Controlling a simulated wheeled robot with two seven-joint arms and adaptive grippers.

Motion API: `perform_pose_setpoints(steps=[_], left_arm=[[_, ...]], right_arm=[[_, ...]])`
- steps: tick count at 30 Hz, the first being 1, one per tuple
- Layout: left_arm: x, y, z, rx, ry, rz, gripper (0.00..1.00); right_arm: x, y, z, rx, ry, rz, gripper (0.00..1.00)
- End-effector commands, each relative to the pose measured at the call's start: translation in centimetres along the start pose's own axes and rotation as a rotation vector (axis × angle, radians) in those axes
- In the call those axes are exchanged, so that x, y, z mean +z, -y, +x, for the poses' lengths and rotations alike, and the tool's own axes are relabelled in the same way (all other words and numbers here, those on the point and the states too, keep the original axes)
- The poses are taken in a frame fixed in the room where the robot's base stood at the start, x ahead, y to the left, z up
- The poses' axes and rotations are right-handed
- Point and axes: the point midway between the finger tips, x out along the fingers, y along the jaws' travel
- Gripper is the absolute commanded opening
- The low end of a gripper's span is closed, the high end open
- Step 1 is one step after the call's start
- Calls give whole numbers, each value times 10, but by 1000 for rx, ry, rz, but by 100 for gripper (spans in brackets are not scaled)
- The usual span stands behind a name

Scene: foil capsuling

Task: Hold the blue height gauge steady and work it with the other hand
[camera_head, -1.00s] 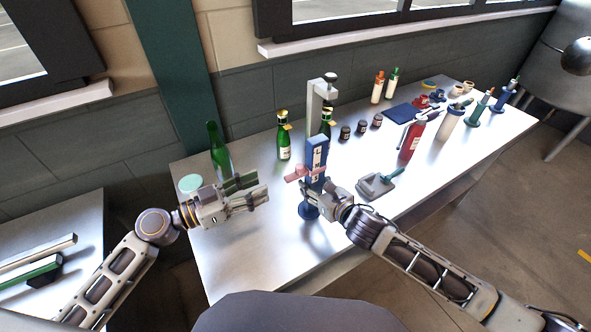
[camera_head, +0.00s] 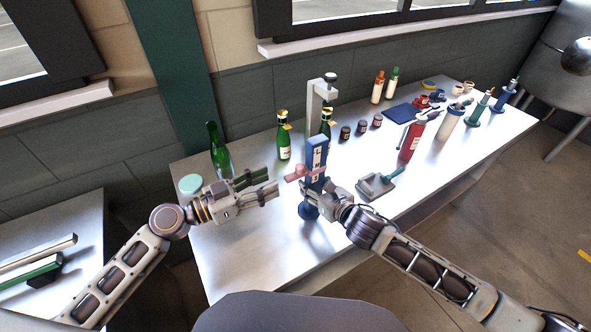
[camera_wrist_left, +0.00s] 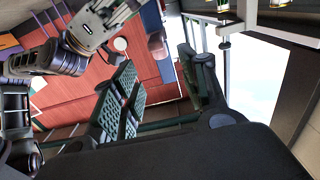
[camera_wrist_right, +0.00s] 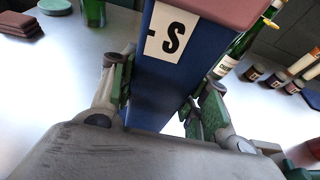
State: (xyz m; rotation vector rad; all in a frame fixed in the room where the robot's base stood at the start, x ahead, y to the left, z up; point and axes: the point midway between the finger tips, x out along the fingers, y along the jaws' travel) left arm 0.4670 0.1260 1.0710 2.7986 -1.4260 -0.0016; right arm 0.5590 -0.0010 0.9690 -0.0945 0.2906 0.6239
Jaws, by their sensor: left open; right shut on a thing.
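The blue height gauge (camera_head: 318,153) stands upright on its round blue base near the middle of the table. It has white letter labels and a pink crossbar (camera_head: 297,173) that sticks out to the left. My right gripper (camera_head: 318,192) is shut on its lower body. The right wrist view shows the blue body (camera_wrist_right: 160,85) with an "S" label between the two green-padded fingers. My left gripper (camera_head: 272,186) is open, its fingers pointing right at the crossbar with a small gap.
Green bottles (camera_head: 284,140) and a grey clamp stand (camera_head: 316,100) are behind the gauge. A mint disc (camera_head: 190,184) lies at the left. The table front (camera_head: 262,262) is clear.

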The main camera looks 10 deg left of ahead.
Motion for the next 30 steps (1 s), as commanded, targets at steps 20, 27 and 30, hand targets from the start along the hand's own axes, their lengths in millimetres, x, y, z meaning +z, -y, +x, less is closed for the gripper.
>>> perform_pose_setpoints(steps=[20, 27, 30], left_arm=[[-1, 0, 40, -1, -2, 2, 44], [-1, 1, 55, -1, -1, 1, 44], [-1, 0, 61, 0, -2, 2, 44]], right_arm=[[0, 0, 0, 0, 0, 0, 8], [0, 0, 0, 0, 0, 0, 8], [0, 0, 0, 0, 0, 0, 8]])
